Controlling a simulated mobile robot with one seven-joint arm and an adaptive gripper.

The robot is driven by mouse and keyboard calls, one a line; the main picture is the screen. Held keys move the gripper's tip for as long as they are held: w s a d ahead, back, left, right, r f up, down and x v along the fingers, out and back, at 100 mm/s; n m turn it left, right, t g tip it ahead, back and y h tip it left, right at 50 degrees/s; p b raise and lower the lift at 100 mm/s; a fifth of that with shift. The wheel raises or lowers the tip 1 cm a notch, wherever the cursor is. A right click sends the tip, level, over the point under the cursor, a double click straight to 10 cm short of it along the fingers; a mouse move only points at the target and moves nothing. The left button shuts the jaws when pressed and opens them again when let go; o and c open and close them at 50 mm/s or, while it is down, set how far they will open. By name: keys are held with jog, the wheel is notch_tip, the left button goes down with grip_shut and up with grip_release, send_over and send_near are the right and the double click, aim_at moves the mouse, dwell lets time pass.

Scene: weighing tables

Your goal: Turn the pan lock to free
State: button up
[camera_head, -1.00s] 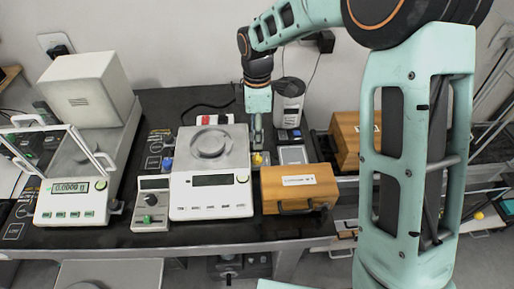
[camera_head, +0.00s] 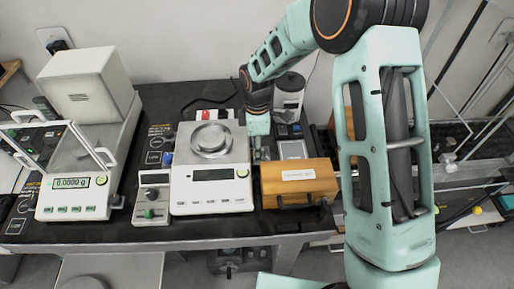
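A white balance (camera_head: 210,178) with a round steel pan (camera_head: 211,140) stands mid-table. I cannot tell for sure which control is the pan lock. A blue knob (camera_head: 167,158) sits at the left of the balance, and a small box (camera_head: 152,192) with a green knob (camera_head: 150,213) stands at its left front. My gripper (camera_head: 260,152) points down just right of the balance, behind a wooden box. Its fingers are small and partly hidden, so whether they are open or touch anything does not show clearly.
A wooden box (camera_head: 300,178) with a white label stands right of the balance. A grey canister (camera_head: 289,98) and a flat grey device (camera_head: 293,149) are behind it. A glass-shielded balance (camera_head: 73,200) reading 0.0000 g stands at left. Dark table (camera_head: 120,232) shows along the front.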

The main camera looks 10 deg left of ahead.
grip_shut()
jog(key=shift+f+m+b, duration=0.1)
jog(key=shift+m+b, duration=0.45)
jog(key=shift+m, duration=0.95)
jog(key=shift+o, duration=1)
grip_release()
jog(key=shift+r, duration=0.2)
